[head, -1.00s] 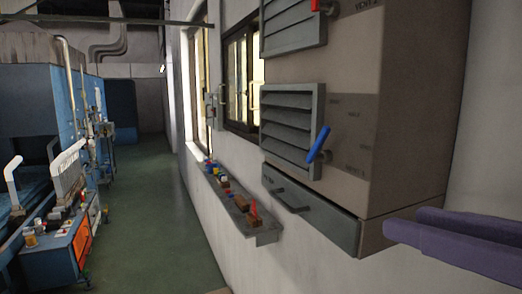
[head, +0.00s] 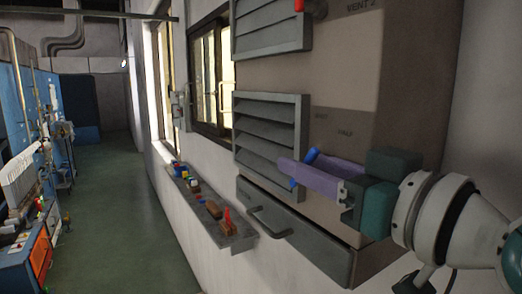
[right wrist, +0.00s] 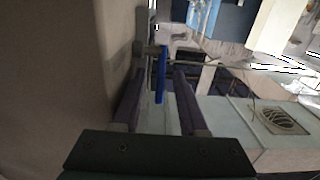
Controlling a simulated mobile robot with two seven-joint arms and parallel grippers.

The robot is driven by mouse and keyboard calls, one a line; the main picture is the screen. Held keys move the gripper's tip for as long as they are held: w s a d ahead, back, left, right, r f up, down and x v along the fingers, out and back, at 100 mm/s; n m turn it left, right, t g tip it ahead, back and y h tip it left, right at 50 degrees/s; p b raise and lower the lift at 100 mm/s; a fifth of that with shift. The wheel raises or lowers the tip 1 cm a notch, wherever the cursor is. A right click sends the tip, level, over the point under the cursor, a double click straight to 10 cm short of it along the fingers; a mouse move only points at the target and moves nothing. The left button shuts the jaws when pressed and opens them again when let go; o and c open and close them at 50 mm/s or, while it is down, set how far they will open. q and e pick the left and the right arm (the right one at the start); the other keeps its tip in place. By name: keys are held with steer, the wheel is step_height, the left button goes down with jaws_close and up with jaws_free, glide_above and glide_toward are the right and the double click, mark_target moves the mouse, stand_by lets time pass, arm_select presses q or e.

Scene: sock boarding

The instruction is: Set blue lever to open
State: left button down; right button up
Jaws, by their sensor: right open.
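The blue lever (head: 311,155) is on the wall cabinet beside the right edge of the lower louvred vent (head: 270,130). Its middle is hidden behind my purple fingers in the head view; its ends show above and below them. My right gripper (head: 288,168) is open at the lever. In the right wrist view the lever (right wrist: 161,75) stands between the two fingers of my right gripper (right wrist: 160,82), with a visible gap on the right finger's side. Contact with the left finger cannot be told. My left gripper is not in view.
An upper vent (head: 270,25) with a red lever (head: 299,5) is above. A drawer (head: 300,230) with a bar handle is below. A wall shelf (head: 210,215) with small coloured items is at left. The floor (head: 110,210) between wall and machines is clear.

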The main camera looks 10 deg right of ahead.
steer(key=shift+w+a, duration=0.1)
steer(key=shift+w, duration=0.1)
jaws_close()
stand_by(0.3)
